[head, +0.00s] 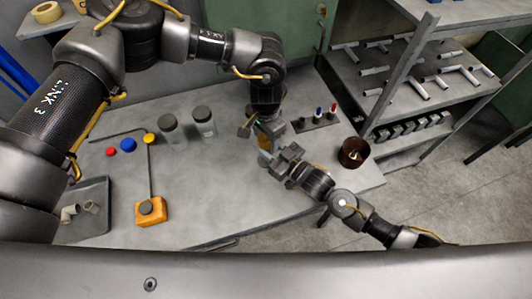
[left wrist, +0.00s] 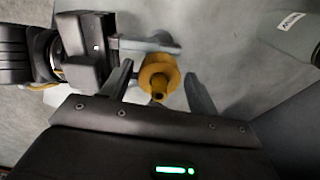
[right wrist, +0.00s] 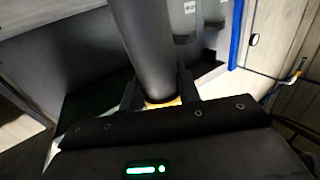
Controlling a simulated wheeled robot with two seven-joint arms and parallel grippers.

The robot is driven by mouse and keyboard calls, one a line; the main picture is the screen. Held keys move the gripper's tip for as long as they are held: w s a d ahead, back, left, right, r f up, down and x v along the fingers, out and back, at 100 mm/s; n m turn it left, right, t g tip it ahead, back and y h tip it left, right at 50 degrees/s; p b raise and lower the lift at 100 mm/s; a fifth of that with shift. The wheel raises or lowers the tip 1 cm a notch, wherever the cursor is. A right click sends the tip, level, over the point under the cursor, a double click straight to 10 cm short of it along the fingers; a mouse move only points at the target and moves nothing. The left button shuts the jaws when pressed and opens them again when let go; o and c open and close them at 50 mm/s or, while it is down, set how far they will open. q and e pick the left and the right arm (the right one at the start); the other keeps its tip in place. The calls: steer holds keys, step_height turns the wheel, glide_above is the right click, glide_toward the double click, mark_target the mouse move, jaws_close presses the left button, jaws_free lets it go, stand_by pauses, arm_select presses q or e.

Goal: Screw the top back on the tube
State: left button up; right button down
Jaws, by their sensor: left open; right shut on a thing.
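A small yellow-orange piece (head: 264,142) is between my two grippers above the table. In the left wrist view it (left wrist: 158,78) has a round flange and a narrow end pointing towards the camera. My right gripper (head: 274,148) is shut on this piece from the side; its yellow edge shows low in the right wrist view (right wrist: 162,103). My left gripper (head: 258,130) is open from above, with its fingers apart on either side of the piece. A dark cylinder (right wrist: 147,45) rises behind the yellow edge; I cannot tell what it is. I cannot tell tube from top.
Two clear jars with dark lids (head: 203,118) stand left of my grippers. A rack of small coloured-top items (head: 318,122) and a brown can (head: 354,152) are to the right. An orange box with a bent rod (head: 151,210) and a grey tray (head: 95,190) lie left. The front middle table is clear.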

arm_select(q)
steer(key=c, duration=1)
steer(key=m, duration=0.3)
steer(key=o, duration=1.1)
steer(key=shift+c, duration=0.2)
steer(key=shift+r, duration=2.3)
